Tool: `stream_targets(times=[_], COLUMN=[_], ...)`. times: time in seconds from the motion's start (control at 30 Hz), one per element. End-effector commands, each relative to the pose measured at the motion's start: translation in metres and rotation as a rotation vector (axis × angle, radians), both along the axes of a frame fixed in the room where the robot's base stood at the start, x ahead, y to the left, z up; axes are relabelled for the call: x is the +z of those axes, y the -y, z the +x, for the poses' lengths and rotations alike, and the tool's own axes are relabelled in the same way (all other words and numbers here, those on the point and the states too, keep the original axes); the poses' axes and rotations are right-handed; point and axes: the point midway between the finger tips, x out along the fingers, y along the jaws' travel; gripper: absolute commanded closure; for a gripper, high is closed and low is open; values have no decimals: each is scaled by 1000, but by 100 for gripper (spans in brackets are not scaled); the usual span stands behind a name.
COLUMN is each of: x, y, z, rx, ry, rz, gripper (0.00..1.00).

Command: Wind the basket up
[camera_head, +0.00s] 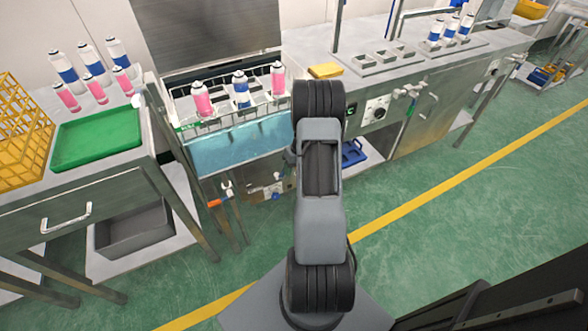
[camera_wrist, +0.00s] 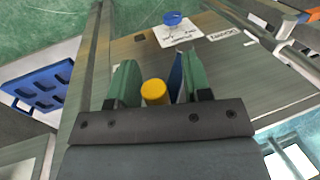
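The basket (camera_head: 262,106) is a rack above the blue water of the bath (camera_head: 235,147) in the head view. It holds pink and blue-white cans standing upright. The wrist view shows my gripper (camera_wrist: 154,80) with its two green fingers apart. A round yellow knob (camera_wrist: 154,92) shows between the fingers, with a gap on both sides. A blue bar (camera_wrist: 176,77) lies close to the right finger; I cannot tell whether they touch. In the head view my arm hides my gripper and part of the bench front. No winding crank is clearly identifiable there.
A blue knob (camera_wrist: 172,18) and white labels (camera_wrist: 220,35) are on the metal panel. A blue tray (camera_wrist: 40,88) lies left of it. A green tray (camera_head: 97,138) and yellow crate (camera_head: 22,135) stand on the left table. The green floor at right is largely clear.

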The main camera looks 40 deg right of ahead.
Motion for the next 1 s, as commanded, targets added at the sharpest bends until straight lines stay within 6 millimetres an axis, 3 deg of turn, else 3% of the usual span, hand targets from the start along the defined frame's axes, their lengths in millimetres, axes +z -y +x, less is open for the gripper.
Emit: stream_targets(times=[0.37, 0.8, 1.0], x=[13, 95, 121], y=[4, 26, 32], z=[1, -5, -7], rx=[-3, -2, -2], ry=[6, 5, 4], rz=[-5, -4, -3], gripper=[55, 55, 55])
